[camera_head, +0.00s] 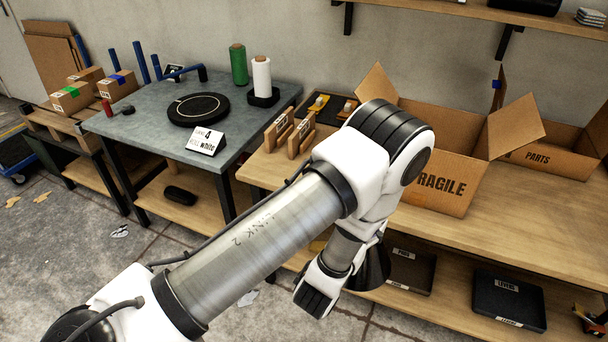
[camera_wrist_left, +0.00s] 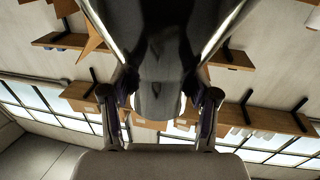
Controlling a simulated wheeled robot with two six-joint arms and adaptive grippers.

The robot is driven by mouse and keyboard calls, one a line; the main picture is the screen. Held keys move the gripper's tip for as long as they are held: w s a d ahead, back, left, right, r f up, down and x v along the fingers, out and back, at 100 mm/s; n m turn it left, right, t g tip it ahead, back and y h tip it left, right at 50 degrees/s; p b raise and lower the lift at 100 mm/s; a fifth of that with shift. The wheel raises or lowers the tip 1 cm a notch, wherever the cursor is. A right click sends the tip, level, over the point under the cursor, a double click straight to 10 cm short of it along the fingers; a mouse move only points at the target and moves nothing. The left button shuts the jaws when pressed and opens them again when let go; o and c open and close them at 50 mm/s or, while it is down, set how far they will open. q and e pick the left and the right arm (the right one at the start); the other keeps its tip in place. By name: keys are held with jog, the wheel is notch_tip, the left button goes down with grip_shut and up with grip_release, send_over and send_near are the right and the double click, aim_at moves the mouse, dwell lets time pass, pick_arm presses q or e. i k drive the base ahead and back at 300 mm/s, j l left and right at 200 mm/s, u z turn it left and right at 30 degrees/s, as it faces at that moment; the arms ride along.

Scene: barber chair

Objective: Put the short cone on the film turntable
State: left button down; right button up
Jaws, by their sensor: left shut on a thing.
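My left gripper (camera_wrist_left: 159,103) is shut on a dark, glossy, tapering thing (camera_wrist_left: 163,50) in the left wrist view, with one finger on each side. It looks like the short cone. In the head view a black flared shape (camera_head: 372,268) shows beside my left wrist, in front of the wooden bench; my wrist hides the fingers there. The film turntable (camera_head: 198,109), a flat black disc with a pale ring, lies bare on the grey table (camera_head: 137,130) at left, well apart from the gripper. My right gripper is not in view.
A green roll (camera_head: 238,65) and a white roll (camera_head: 261,78) stand behind the turntable. A sign (camera_head: 206,141) stands in front of it, blue posts (camera_head: 140,62) behind left. An open carton (camera_head: 439,183) and wooden holders (camera_head: 300,134) occupy the bench (camera_head: 500,232).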

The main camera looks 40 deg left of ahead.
aim_at(199, 105)
jog(key=k+j+u, duration=0.15)
jog(key=j, duration=0.85)
jog(key=k+j+u, duration=0.15)
jog(key=j, duration=0.9)
jog(key=j+u, duration=0.15)
jog(key=j, duration=0.9)
